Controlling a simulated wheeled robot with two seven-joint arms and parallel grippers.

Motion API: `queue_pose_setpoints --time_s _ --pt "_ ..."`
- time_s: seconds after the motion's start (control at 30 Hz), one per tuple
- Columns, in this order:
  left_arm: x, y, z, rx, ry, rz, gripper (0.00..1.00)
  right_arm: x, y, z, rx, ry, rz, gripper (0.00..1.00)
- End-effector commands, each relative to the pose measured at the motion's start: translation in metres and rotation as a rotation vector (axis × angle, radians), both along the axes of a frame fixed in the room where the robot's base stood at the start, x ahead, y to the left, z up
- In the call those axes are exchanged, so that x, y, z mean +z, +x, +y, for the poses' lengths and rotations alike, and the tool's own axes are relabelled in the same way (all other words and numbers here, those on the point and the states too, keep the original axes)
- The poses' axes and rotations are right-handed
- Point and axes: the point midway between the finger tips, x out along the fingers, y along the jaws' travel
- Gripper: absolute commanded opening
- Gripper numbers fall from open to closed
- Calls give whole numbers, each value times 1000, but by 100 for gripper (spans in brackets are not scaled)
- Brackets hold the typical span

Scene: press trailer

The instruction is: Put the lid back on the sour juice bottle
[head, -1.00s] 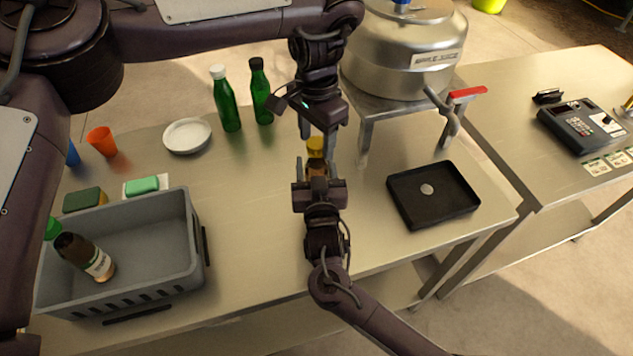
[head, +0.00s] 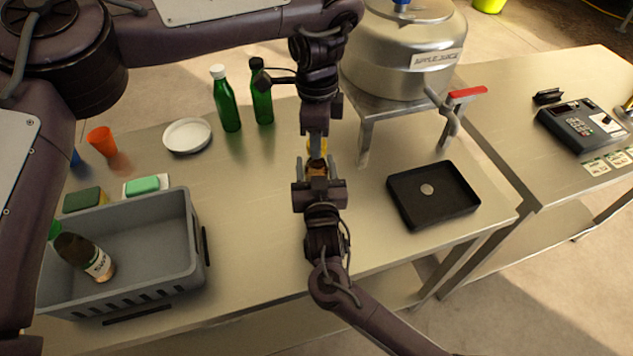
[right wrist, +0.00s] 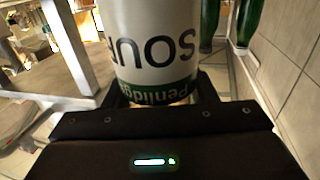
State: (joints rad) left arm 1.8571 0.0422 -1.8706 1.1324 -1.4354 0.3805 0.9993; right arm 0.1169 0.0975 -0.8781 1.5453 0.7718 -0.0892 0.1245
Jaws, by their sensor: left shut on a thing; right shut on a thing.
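The sour juice bottle (right wrist: 155,50) fills the right wrist view, with a white label reading "SOUR" upside down and a green band. My right gripper (head: 318,174) is shut on it. In the head view only a small brown part of the bottle shows between the fingers. A yellow lid (head: 318,148) is directly above the bottle in the head view, largely hidden. My left gripper (head: 317,142) comes down from above and is shut on the lid. I cannot tell whether the lid is seated on the bottle.
A grey crate (head: 196,240) holding a dark bottle (head: 85,256) is at the left. Two green bottles (head: 228,106) and a white plate (head: 187,135) stand at the back. A metal press (head: 400,50) and a black tray (head: 435,217) are right. The table between crate and arms is clear.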

Motion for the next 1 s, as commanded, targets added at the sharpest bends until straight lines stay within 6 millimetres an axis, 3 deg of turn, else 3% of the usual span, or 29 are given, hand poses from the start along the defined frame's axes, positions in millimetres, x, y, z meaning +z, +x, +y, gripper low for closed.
queue_pose_setpoints --time_s 0.8,0.87,1.0 --pt "0 2 1 -1832 2 -3 6 1 0 0 0 1 -4 0" --pt "0 2 1 -1920 3 -3 6 1 0 0 0 1 -4 0" --pt "0 2 1 -1905 3 -4 6 1 0 0 0 1 -4 0"
